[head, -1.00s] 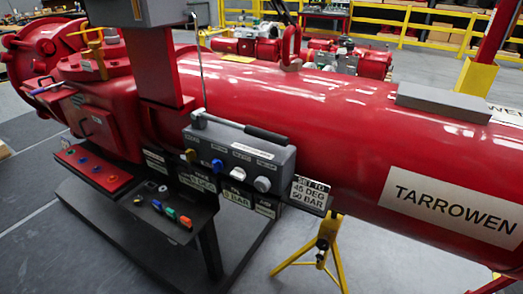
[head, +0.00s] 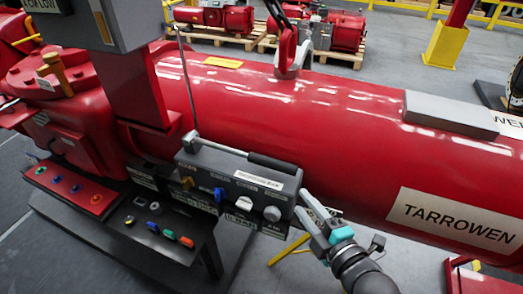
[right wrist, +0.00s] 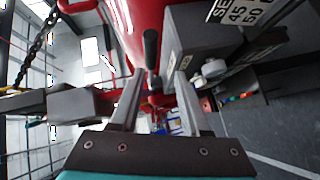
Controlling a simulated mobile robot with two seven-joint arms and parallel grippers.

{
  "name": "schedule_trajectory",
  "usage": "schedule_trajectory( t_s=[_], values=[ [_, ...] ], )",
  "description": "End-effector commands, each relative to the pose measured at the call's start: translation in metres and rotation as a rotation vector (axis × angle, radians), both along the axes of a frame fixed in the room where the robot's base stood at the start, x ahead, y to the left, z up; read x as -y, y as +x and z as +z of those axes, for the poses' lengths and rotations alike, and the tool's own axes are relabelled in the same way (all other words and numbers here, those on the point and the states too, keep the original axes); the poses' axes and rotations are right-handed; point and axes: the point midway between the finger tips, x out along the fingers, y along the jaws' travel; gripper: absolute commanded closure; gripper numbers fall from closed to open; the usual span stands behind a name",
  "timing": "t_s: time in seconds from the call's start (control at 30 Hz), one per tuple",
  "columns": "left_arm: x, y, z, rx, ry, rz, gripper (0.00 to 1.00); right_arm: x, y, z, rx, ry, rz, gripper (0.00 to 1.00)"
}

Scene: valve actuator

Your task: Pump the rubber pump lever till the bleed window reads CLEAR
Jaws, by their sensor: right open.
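The pump lever's black rubber grip (head: 272,162) is at the right end of a thin metal rod, lying along the top of the grey control box (head: 235,187). My right gripper (head: 305,207) is to the right of the box, a little below the grip and apart from it. It is open and empty. In the right wrist view the grip (right wrist: 151,48) shows beyond and between the open fingers (right wrist: 158,98). I cannot make out a bleed window or its reading. My left gripper is not in view.
The box front carries yellow, blue and white knobs (head: 243,204). The large red cylinder (head: 330,130) lies behind the box. A yellow stand (head: 288,249) is below my right gripper. Open floor lies in front.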

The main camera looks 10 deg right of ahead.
Motion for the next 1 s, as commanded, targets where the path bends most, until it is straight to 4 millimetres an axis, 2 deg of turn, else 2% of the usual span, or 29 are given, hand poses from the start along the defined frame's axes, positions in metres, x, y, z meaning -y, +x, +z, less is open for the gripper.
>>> schedule_trajectory(
  t_s=[0.03,0.1,0.27,1.0],
  values=[
    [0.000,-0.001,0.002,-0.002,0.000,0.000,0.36,-0.001,0.000,0.010,0.017,-0.013,0.007,0.54],
    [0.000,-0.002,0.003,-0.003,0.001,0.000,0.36,-0.002,0.001,0.016,0.031,-0.021,0.013,0.54],
    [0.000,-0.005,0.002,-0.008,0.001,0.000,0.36,-0.004,0.011,0.015,0.036,-0.024,0.012,0.54],
    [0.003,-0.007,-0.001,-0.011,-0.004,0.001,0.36,-0.027,0.116,-0.004,0.034,-0.019,0.012,0.54]
  ],
)
